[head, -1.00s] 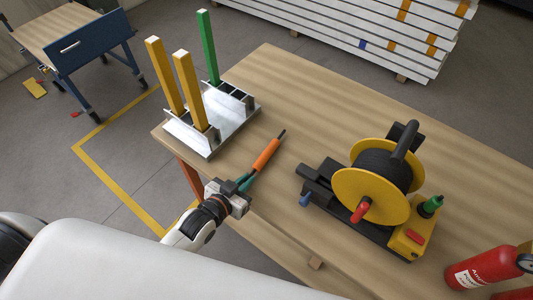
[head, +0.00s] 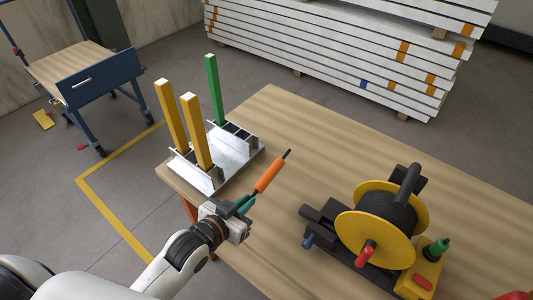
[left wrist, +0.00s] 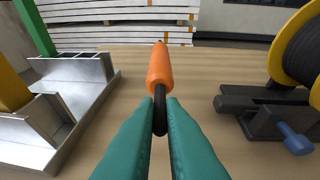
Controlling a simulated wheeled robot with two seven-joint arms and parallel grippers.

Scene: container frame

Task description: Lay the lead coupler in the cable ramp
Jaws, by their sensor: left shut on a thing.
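The lead coupler, an orange sleeve with black ends, shows in the head view (head: 269,175) and in the left wrist view (left wrist: 160,70). My left gripper (head: 244,205) is shut on its near black end, with teal fingers (left wrist: 160,112) on both sides. The coupler points away from the gripper over the table, tilted upward. A low black block (head: 318,222) with a blue knob, left of the cable reel, may be the cable ramp; it also shows at the right of the left wrist view (left wrist: 270,112). My right gripper is not in view.
A metal rack (head: 238,158) with two yellow posts and a green post stands left of the coupler. A yellow reel (head: 375,238) with black cable stands at right. Bare wooden tabletop (head: 310,150) lies between them. White stacked beams (head: 330,50) lie behind.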

